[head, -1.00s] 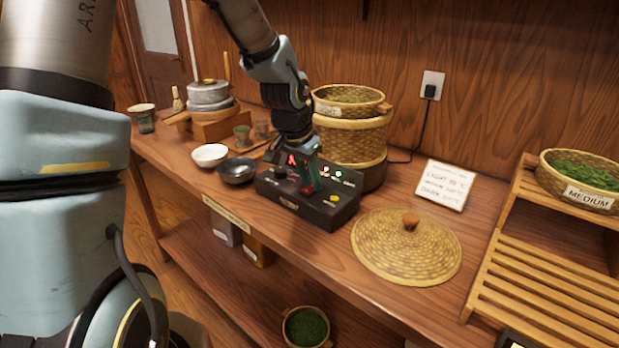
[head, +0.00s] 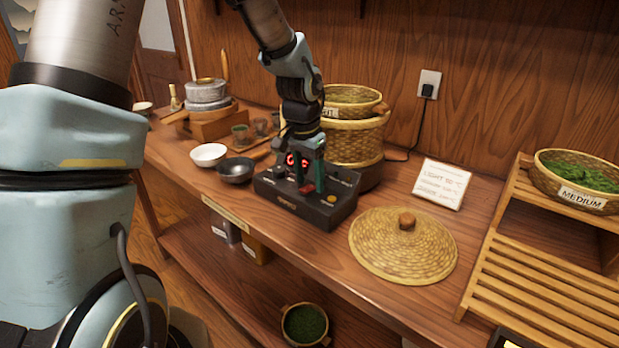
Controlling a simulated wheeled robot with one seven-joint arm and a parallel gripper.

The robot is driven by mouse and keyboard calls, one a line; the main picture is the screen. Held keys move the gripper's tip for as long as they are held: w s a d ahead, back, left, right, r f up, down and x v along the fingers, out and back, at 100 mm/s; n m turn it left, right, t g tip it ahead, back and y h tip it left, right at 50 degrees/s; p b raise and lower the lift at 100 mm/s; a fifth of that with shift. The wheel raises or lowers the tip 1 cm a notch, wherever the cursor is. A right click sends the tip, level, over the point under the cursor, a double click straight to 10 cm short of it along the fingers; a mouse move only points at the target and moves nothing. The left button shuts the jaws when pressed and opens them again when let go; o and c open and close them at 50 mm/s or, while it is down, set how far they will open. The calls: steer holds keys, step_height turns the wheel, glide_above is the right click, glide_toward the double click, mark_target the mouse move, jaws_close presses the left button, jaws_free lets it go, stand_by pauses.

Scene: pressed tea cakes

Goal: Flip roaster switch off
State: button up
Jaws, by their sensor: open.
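The black roaster control box (head: 300,208) sits on the wooden counter, with a yellow button at its right and a red display glowing. My gripper (head: 301,188) is open, pointing down over the top of the box, with its green fingers spread. A red part of the box, which may be the switch, shows between and below the fingertips. I cannot tell whether the fingers touch it or which way it is set. The woven roaster basket (head: 352,146) stands just behind the box, partly hidden by my wrist.
A round woven lid (head: 400,255) lies to the right of the box. A white bowl (head: 208,154) and a dark bowl (head: 236,172) sit close at its left. A white card (head: 441,184) and a slatted rack (head: 530,282) are farther right.

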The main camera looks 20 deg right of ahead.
mark_target(306, 189)
steer(key=shift+r, duration=0.1)
step_height(306, 189, up, 11)
steer(key=a+b, duration=0.1)
steer(key=shift+s+f, duration=0.2)
steer(key=shift+s, duration=0.15)
steer(key=shift+a, duration=0.1)
steer(key=s+a+f+n, duration=0.1)
steer(key=a+f+n, duration=0.1)
steer(key=a, duration=0.7)
steer(key=s+a+f+n, duration=0.2)
steer(key=a+n, duration=0.3)
steer(key=a, duration=0.5)
steer(key=s+a+f+n+y, duration=0.1)
steer(key=s+a+f+n, duration=0.1)
steer(key=a, duration=0.7)
steer(key=shift+s+a+f+n+t, duration=0.15)
steer(key=shift+a+f+n+t, duration=0.25)
steer(key=shift+f+n, duration=0.5)
steer(key=shift+r, duration=0.1)
